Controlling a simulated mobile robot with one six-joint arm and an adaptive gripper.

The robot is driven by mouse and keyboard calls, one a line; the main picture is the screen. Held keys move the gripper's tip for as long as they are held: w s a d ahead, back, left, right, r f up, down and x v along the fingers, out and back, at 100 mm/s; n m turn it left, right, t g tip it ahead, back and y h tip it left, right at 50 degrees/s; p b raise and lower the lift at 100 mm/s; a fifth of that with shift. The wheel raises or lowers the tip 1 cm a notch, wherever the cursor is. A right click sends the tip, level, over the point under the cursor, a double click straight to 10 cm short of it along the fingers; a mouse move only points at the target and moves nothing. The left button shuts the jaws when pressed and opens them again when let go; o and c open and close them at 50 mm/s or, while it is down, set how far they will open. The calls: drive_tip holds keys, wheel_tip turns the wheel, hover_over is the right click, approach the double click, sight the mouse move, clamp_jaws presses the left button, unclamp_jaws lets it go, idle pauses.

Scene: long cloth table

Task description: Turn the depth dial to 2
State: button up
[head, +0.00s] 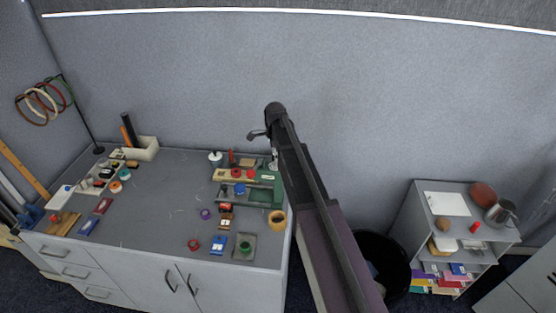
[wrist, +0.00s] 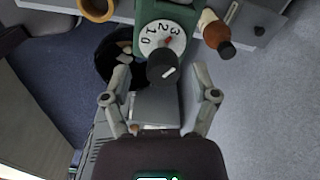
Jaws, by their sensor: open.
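The depth dial (wrist: 151,36) shows in the wrist view as a white disc marked 0 to 3 on a green machine body (wrist: 178,14). A small red pointer lies on the disc near the 2 and 3; its exact reading is unclear. A black knob (wrist: 162,68) with a white line stands out from the dial and covers its lower part. My gripper (wrist: 168,85) is open, its two fingers spread to either side below the knob, with nothing seen between them touching it. In the head view the green machine (head: 267,190) stands at the table's right end, partly behind my arm.
A brown-and-orange handle (wrist: 217,36) sticks out right of the dial. A tan ring (wrist: 97,9) lies left of it. The grey table (head: 155,220) holds several small coloured parts. A black bin (head: 386,255) and a shelf unit (head: 410,215) stand to the right.

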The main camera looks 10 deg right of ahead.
drive_tip(key=shift+f, duration=0.3)
